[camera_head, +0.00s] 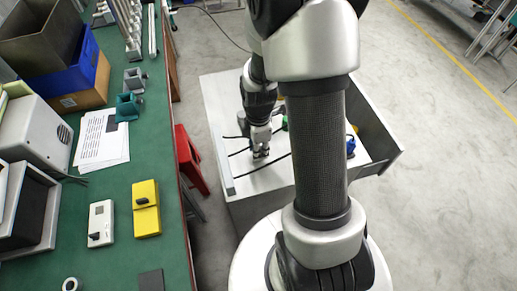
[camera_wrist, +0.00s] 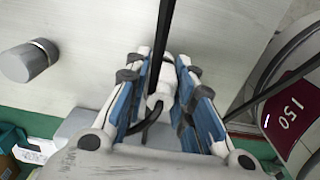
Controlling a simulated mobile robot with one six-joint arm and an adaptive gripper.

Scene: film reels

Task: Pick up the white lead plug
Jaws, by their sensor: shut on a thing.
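The white lead plug (camera_wrist: 158,84) shows between the two blue-and-white fingers of my gripper (camera_wrist: 162,72) in the wrist view. A black lead rises from it towards the top of the picture. My gripper is shut on the plug, and the fingers hide part of its sides. In the head view my gripper (camera_head: 261,152) is low over the pale top of a metal cabinet (camera_head: 217,100). The plug is too small there to make out. Dark leads lie on both sides of the gripper.
A green bench (camera_head: 105,190) with a yellow case (camera_head: 146,222) stands at left. A red stool (camera_head: 189,160) is between bench and cabinet.

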